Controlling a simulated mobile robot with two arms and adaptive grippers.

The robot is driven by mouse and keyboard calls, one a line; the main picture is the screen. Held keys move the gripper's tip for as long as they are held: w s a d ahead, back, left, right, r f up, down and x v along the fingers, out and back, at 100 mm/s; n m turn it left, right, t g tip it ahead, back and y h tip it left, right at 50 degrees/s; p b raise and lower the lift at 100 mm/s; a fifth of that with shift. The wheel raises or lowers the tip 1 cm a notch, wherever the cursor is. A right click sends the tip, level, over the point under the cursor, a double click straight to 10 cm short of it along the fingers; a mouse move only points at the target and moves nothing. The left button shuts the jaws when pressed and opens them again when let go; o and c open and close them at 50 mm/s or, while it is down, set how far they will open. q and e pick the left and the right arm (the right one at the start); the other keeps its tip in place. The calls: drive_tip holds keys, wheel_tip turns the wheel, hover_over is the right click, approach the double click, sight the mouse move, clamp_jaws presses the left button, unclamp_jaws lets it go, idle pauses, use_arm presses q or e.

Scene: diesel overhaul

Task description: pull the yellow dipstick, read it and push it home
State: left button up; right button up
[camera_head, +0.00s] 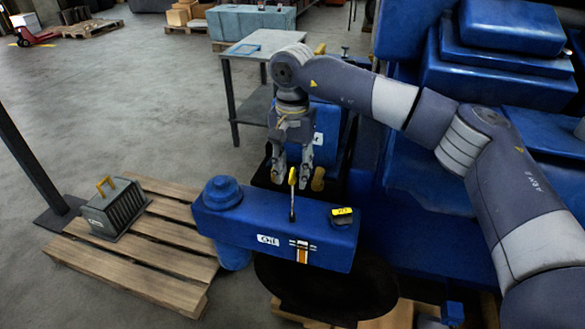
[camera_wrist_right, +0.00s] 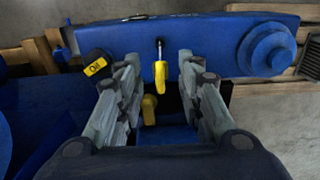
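A second yellow handle (camera_wrist_right: 149,110) lies lower, between the fingers. My left gripper is not in view.
A black cap with a yellow label (camera_head: 343,212) sits on the housing's right end, and a round blue cap (camera_head: 222,192) on its left. A blue engine (camera_head: 420,160) fills the right. A pallet (camera_head: 150,272) lies left. A metal table (camera_head: 240,47) stands behind.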

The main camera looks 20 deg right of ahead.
sight(292, 184)
clamp_jaws()
drive_tip(key=shift+f, duration=0.3)
wheel_tip(292, 184, down, 4)
drive_tip(key=b, duration=0.3)
drive_tip(key=shift+r, duration=0.15)
wheel_tip(292, 184, down, 7)
drive_tip(key=b, duration=0.5)
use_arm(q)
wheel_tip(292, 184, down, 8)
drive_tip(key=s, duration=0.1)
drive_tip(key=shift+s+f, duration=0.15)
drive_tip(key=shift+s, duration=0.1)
use_arm(e)
drive_tip(key=shift+s, duration=0.1)
unclamp_jaws()
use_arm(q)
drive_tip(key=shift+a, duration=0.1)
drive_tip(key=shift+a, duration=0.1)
use_arm(e)
drive_tip(key=shift+r, duration=0.15)
